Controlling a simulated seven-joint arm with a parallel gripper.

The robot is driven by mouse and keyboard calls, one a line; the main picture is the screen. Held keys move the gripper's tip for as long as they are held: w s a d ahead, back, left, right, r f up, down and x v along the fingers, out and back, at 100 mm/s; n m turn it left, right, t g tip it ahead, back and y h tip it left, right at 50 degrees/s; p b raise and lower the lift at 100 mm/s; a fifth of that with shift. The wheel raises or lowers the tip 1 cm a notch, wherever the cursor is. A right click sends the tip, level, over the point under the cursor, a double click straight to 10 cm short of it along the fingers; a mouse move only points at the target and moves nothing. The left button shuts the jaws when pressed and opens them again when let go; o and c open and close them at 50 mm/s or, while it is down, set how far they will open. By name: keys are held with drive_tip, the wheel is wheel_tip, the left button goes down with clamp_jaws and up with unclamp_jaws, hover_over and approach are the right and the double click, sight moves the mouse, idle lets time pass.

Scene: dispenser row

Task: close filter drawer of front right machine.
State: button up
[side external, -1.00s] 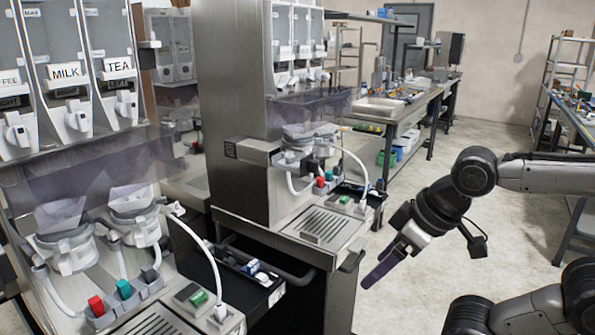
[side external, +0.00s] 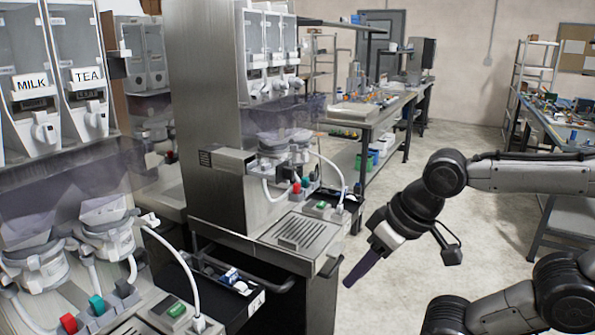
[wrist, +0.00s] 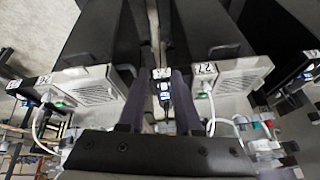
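Two coffee machines with drip trays show in the side view, one near left and one behind it (side external: 205,120). A black pulled-out drawer (side external: 256,302) holding small white and blue items stands between them. Another dark drawer lies beyond the rear machine's tray, partly hidden. My gripper (side external: 355,275) hangs in free air to the right of the rear machine, its purple fingers tilted down, touching nothing. In the wrist view its two fingers (wrist: 160,110) are apart with nothing held. A drawer front with a label (wrist: 162,73) shows beyond the gap. I cannot tell which drawer belongs to the front right machine.
The rear machine's drip tray (side external: 300,232) and a dark bar handle below it face my gripper. A white hose curves above the tray. Benches (side external: 372,125) stand at the back.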

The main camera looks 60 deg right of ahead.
drive_tip(key=m, duration=0.1)
drive_tip(key=a+r+m, duration=0.1)
drive_tip(key=m, duration=0.1)
drive_tip(key=r+m+y, duration=0.1)
drive_tip(key=m, duration=0.1)
drive_tip(key=shift+w+a, duration=0.1)
drive_tip(key=shift+a, duration=0.25)
clamp_jaws()
drive_tip(key=w+d+r+m+t+y, duration=0.15)
drive_tip(key=r+m, duration=0.25)
drive_tip(key=m, duration=0.4)
drive_tip(key=w+a+r+m+g, duration=0.1)
drive_tip(key=w+r+m, duration=0.25)
drive_tip(key=m, duration=0.45)
drive_tip(key=w+d+r+m+t+h, duration=0.1)
drive_tip(key=d+r+m+t, duration=0.1)
drive_tip(key=d+r+m, duration=0.35)
drive_tip(key=d+r+m+t+h, duration=0.1)
drive_tip(key=d+r+m+h, duration=0.1)
drive_tip(key=d+m, duration=0.6)
drive_tip(key=w+f+n, duration=0.1)
drive_tip(key=w+f, duration=0.6)
drive_tip(key=w, duration=0.4)
drive_tip(key=shift+w+d, duration=0.2)
drive_tip(key=shift+d, duration=0.25)
